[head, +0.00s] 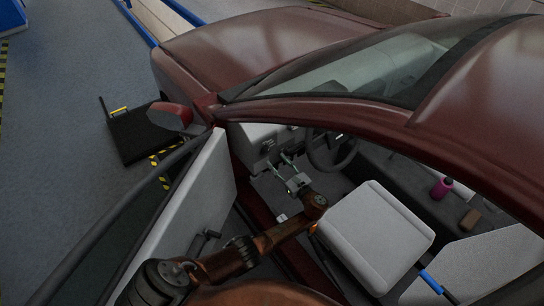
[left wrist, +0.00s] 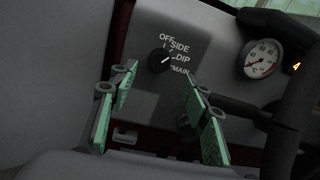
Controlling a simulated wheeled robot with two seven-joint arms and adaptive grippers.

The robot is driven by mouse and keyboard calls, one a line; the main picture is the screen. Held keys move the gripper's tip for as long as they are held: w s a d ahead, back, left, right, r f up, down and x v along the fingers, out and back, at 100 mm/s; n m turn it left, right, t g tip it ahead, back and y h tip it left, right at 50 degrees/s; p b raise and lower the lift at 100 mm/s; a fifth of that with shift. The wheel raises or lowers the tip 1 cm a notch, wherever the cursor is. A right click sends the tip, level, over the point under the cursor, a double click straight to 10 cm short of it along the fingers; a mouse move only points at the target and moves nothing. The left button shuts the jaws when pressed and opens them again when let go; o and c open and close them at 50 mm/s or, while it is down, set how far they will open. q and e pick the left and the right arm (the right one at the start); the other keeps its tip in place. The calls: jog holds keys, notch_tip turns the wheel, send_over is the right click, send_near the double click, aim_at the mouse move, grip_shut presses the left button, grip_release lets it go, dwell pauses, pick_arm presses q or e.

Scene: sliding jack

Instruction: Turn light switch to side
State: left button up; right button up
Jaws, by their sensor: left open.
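The light switch (left wrist: 160,60) is a round black knob on a dark panel with the words OFF, SIDE, DIP and MAIN. A pale mark shows on its right side; I cannot tell for sure which word it points at. In the head view the switch (head: 268,143) is small, on the pale dashboard inside the open car door. My left gripper (head: 280,164) reaches through the doorway toward the dashboard. In the left wrist view its green-padded fingers (left wrist: 163,84) are open and empty, with the knob visible between and beyond their tips. My right gripper is not in view.
A round gauge (left wrist: 262,58) sits right of the switch panel. The steering wheel (head: 333,150) is right of my gripper. The open door (head: 192,205) stands left of my arm, and the white seat (head: 378,232) lies to the right. The red roof frame (head: 330,106) is overhead.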

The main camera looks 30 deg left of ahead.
pick_arm(q)
jog(key=v, duration=0.5)
dwell(0.4)
jog(key=s+a+f+n+g+h, duration=0.25)
jog(key=s+f, duration=0.45)
jog(key=f, duration=0.6)
jog(key=s+a+f+n+g+h, duration=0.1)
jog(key=s+f+h, duration=0.2)
jog(key=s+f, duration=0.7)
jog(key=s+a+f+n+g+h, duration=0.1)
jog(key=s+a+f+n+h, duration=0.3)
jog(key=f, duration=1.1)
jog(key=s+d+f+n+h, duration=0.2)
jog(key=s+f+n, duration=0.2)
jog(key=s, duration=1)
jog(key=s+d+f+n+g+h, duration=0.1)
jog(key=s+f+n, duration=0.4)
jog(key=s, duration=1)
jog(key=s+d+f+n+g+h, duration=0.1)
jog(key=s+d+f+n+h, duration=0.2)
jog(key=s+f, duration=0.5)
jog(key=s+n, duration=0.1)
jog(key=s, duration=0.5)
jog(key=shift+s+d+f, duration=0.2)
jog(key=shift+f, duration=0.1)
jog(key=shift+n, duration=0.25)
jog(key=shift+c, duration=0.6)
